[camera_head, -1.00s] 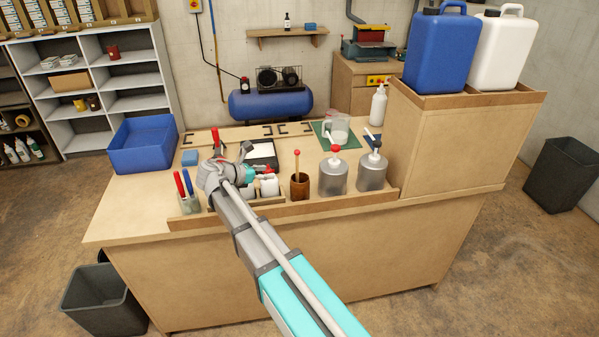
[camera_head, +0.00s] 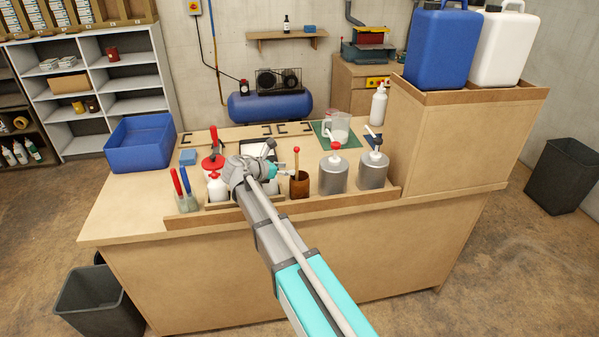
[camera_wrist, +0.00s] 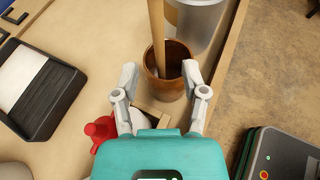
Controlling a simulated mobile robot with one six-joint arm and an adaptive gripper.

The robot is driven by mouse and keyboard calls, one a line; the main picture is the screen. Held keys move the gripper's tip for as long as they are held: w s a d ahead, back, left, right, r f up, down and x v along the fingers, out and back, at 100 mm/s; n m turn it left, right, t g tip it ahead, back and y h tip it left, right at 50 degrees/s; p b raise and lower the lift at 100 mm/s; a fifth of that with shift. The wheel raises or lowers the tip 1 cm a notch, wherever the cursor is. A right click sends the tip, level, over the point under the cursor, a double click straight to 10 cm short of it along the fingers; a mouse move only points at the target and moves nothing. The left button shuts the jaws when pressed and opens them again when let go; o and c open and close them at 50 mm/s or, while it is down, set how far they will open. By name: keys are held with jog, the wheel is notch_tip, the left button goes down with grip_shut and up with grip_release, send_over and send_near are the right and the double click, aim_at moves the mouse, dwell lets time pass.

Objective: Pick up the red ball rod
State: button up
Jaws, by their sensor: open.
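The red ball rod (camera_head: 296,158) is a thin wooden stick with a red ball on top. It stands in a brown cup (camera_head: 299,186) on the workbench, just right of my wrist in the head view. In the wrist view the rod's wooden shaft (camera_wrist: 156,30) rises from the copper-brown cup (camera_wrist: 168,88); its red ball is out of frame. My gripper (camera_wrist: 160,72) is open and empty, its fingers on either side of the cup in the picture. I cannot tell how far the fingertips are from the rod.
Two metal pump cans (camera_head: 333,176) stand right of the cup. A white bottle with a red cap (camera_head: 216,188) and a jar with red and blue handles (camera_head: 186,201) stand to the left. A dark tray (camera_wrist: 42,88) lies behind. A low wooden lip (camera_head: 345,207) edges the bench.

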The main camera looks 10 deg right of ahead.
aim_at(297, 168)
dwell(0.3)
jog(key=shift+b+x, duration=1.05)
jog(key=shift+x, duration=1.55)
jog(key=shift+a, duration=0.1)
jog(key=shift+c, duration=0.3)
grip_shut()
